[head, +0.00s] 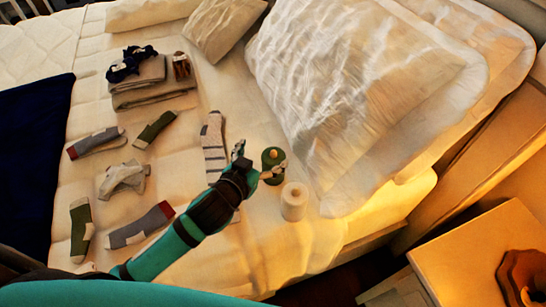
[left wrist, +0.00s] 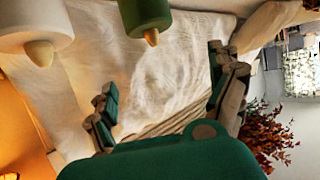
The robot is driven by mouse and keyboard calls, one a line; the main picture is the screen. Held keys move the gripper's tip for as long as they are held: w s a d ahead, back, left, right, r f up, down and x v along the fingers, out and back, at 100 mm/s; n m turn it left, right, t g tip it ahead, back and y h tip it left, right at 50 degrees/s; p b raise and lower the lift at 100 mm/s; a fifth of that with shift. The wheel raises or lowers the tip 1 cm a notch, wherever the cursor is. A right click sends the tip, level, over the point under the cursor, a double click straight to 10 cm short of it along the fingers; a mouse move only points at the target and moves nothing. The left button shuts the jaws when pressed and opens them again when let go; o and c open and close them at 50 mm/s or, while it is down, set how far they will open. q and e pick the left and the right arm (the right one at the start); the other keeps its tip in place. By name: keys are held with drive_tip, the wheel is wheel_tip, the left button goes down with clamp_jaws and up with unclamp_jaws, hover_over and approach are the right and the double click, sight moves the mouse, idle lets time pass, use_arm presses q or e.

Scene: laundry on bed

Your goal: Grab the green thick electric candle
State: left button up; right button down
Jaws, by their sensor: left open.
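The green thick candle (head: 272,155) with a pale flame tip stands upright on the bed. In the left wrist view, the green candle (left wrist: 146,14) is cut by the top edge, outside the gap between the fingers. My left gripper (left wrist: 165,95) is open, with nothing between its fingers. My right gripper is in neither view.
A white candle (head: 293,202) stands close beside the green one and also shows in the left wrist view (left wrist: 35,25). A large pillow (head: 345,90) lies behind. Several socks (head: 140,226) and folded clothes (head: 150,85) lie left. A nightstand (head: 470,250) is at right.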

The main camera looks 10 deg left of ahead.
sight(268, 168)
use_arm(q)
wheel_tip(268, 168, down, 7)
drive_tip(key=shift+d+f+b, duration=0.1)
drive_tip(key=shift+f+b, duration=0.1)
drive_tip(key=shift+b, duration=0.3)
drive_tip(key=shift+x, duration=1.05)
drive_tip(key=x, duration=0.5)
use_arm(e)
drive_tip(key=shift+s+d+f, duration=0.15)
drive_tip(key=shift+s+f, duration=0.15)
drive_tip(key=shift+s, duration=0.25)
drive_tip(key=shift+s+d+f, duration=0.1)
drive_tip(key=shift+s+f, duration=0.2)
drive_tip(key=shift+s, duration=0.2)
use_arm(q)
drive_tip(key=shift+c, duration=0.8)
drive_tip(key=c, duration=1.1)
drive_tip(key=shift+r, duration=0.1)
drive_tip(key=shift+c, duration=0.5)
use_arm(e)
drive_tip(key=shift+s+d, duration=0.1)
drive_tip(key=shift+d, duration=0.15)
